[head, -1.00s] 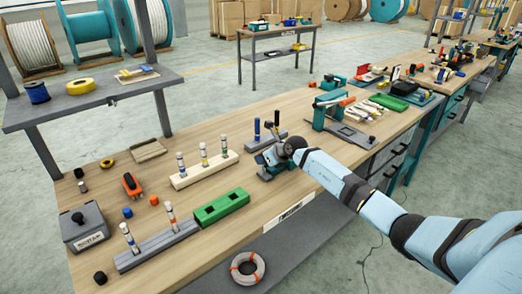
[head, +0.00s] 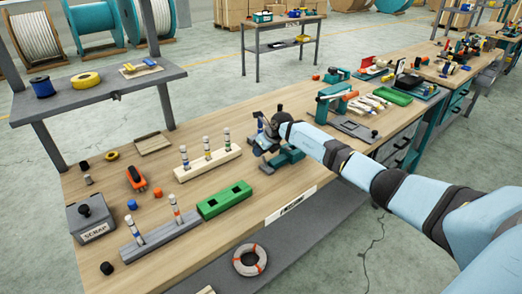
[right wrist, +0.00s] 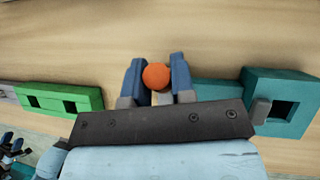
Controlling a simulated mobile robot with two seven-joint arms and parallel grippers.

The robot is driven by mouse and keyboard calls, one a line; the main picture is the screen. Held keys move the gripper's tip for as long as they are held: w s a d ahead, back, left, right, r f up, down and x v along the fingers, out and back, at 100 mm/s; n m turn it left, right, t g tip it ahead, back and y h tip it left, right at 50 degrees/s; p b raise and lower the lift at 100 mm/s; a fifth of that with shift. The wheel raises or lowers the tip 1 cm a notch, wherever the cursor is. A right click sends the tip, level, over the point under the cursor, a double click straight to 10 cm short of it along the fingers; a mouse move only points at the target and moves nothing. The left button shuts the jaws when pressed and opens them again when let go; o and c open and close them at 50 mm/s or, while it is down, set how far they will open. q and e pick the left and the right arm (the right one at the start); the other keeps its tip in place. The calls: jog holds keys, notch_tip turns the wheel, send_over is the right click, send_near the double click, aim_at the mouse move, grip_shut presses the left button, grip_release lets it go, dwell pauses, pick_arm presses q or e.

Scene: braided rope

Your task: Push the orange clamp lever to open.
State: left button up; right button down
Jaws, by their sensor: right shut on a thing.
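The teal clamp (head: 285,158) sits near the front edge of the workbench, right of the green block. My right gripper (head: 267,131) is over its back-left side and hides part of it. In the right wrist view, teal clamp parts (right wrist: 278,98) lie to the right of and behind the gripper. The clamp lever shows there as a round orange end (right wrist: 156,76) between the two blue fingers of my right gripper (right wrist: 155,74), which is shut on it. The lever's shaft is hidden. My left gripper is not in view.
A green block (head: 224,200) with square holes, a pale peg rack (head: 208,164) and a grey peg rack (head: 160,235) stand left of the clamp. A teal tool with an orange handle (head: 346,96) stands to its right. Bare wood (head: 100,190) lies further left.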

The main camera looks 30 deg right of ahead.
jog(key=c, duration=1)
grip_release()
jog(key=b+v, duration=0.1)
jog(key=v, duration=1.2)
jog(key=shift+s+r, duration=0.1)
jog(key=shift+r, duration=0.2)
